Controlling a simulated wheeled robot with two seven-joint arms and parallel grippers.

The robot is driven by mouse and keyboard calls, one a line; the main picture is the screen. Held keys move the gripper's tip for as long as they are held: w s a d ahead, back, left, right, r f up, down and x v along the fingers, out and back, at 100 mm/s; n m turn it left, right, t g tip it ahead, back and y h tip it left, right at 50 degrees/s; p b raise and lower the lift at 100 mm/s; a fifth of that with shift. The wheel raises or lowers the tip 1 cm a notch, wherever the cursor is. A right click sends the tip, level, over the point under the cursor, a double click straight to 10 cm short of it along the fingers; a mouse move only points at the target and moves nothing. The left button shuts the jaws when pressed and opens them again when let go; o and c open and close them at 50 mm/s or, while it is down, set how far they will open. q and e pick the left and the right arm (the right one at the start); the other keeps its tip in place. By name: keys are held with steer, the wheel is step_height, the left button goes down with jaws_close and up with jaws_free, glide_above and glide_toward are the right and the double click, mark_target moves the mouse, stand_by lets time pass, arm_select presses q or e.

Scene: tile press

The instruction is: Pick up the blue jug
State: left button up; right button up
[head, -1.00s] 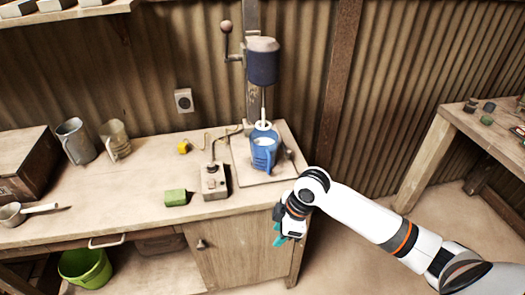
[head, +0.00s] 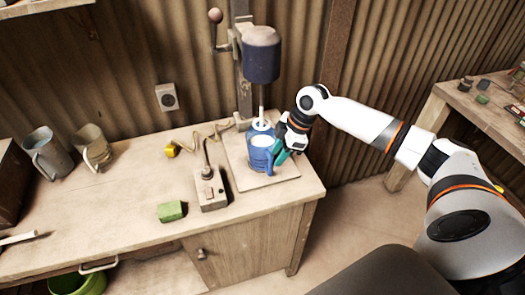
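The blue jug (head: 258,155) stands upright on the pale base plate (head: 281,178) of the press, with whitish contents showing at its top. The mixer shaft of the press (head: 262,62) comes down into or just behind its mouth. My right gripper (head: 281,156) is at the jug's right side, close to its handle, with teal fingers pointing down and left. The fingers partly overlap the handle area, and I cannot tell whether they touch or grip it. My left gripper is not in view.
A control box with a lever (head: 210,190) stands just left of the plate. A green sponge-like block (head: 170,211), a yellow plug (head: 172,150) and two jugs (head: 44,152) are farther left. The bench front is mostly clear.

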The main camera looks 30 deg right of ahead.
mark_target(264, 154)
steer(key=p+x, duration=0.2)
steer(key=x, duration=0.3)
steer(key=shift+s, duration=0.1)
steer(key=shift+f, duration=0.2)
jaws_close()
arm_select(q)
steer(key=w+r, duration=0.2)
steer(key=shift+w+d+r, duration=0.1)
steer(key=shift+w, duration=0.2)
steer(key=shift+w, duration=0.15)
arm_select(e)
steer(key=shift+r, duration=0.1)
stand_by(0.4)
